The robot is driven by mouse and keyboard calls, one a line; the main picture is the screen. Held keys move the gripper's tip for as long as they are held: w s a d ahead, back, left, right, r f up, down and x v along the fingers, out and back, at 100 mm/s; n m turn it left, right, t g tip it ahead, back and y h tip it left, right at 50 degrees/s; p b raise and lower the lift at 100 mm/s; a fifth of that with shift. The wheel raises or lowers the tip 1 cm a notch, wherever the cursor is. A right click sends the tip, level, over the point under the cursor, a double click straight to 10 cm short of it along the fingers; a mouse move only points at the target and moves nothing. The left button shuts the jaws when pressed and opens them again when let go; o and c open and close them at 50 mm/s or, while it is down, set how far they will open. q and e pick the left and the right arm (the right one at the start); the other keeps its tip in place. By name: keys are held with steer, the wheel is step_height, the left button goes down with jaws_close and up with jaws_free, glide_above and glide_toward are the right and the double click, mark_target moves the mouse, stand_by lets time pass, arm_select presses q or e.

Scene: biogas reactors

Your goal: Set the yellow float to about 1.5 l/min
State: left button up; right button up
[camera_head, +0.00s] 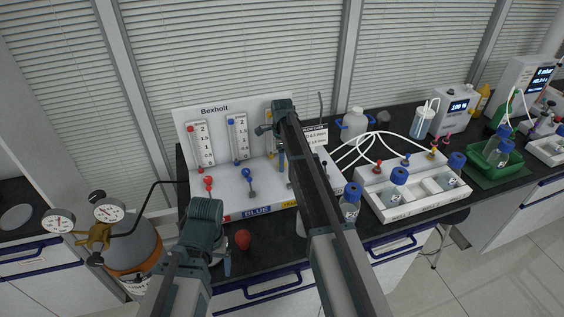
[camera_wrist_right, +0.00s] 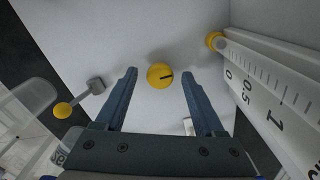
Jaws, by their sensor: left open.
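In the right wrist view a yellow round knob (camera_wrist_right: 160,76) with a dark pointer mark sits on the white panel. My right gripper (camera_wrist_right: 159,82) is open, its fingers on either side of the knob; I cannot tell whether they touch it. A flowmeter scale (camera_wrist_right: 262,95) marked 0, 0.5 and 1 runs beside it, with a yellow round part (camera_wrist_right: 215,41) at its zero end. I cannot make out the float's reading. In the head view my right gripper (camera_head: 281,165) is at the panel, and my arm hides the yellow flowmeter. My left gripper (camera_head: 227,264) is open, low at the front.
A yellow-tipped lever (camera_wrist_right: 62,110) is left of the right gripper. The Bexholt panel (camera_head: 215,112) also carries red (camera_head: 208,184) and blue levers (camera_head: 249,179). A gas cylinder (camera_head: 140,250) stands left; a white bottle tray (camera_head: 400,207) sits right.

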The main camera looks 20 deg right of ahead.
jaws_close()
steer(key=shift+n, duration=0.3)
